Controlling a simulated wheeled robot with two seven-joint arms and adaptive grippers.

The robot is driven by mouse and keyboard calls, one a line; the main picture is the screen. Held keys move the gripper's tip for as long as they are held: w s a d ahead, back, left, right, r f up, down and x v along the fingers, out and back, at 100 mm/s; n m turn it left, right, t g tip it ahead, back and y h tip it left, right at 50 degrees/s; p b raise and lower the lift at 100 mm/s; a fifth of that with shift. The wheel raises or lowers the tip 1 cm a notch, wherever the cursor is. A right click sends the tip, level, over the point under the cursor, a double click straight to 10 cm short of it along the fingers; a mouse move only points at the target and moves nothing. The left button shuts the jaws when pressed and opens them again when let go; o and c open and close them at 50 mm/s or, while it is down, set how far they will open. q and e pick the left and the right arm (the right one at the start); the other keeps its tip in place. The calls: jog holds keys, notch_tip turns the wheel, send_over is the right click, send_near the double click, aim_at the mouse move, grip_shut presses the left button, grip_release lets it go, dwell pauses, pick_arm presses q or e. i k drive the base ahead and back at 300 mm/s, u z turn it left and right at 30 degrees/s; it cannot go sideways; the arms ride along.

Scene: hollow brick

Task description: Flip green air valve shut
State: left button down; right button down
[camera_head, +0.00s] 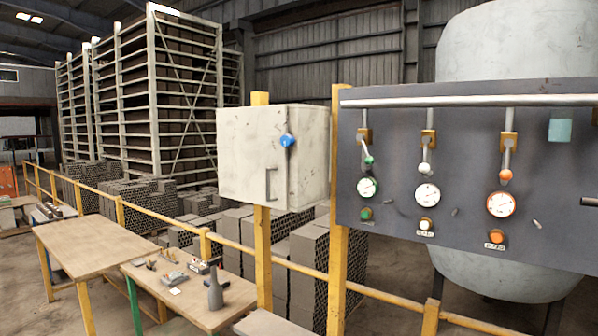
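The green air valve (369,160) is on the left part of a dark grey wall panel (465,150). It hangs on a short drop below a brass fitting under the long horizontal pipe (470,101). Its green-tipped lever points down and slightly right; the exact angle is too small to tell. A green-rimmed gauge (367,188) and a green button (366,214) are below it. A white valve (423,168) and an orange valve (505,175) hang to its right, each with a gauge and button below. Neither of my grippers is in view.
A white cabinet (252,155) with a blue knob stands left of the panel on yellow posts. A yellow railing (300,268) runs below. Wooden tables (97,246) with tools are at the lower left. Stacked bricks (308,250) and a large tank (510,40) are behind.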

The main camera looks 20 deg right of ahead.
aim_at(369, 159)
jog(key=u, duration=0.15)
jog(key=i, duration=1.2)
jog(key=z, duration=0.85)
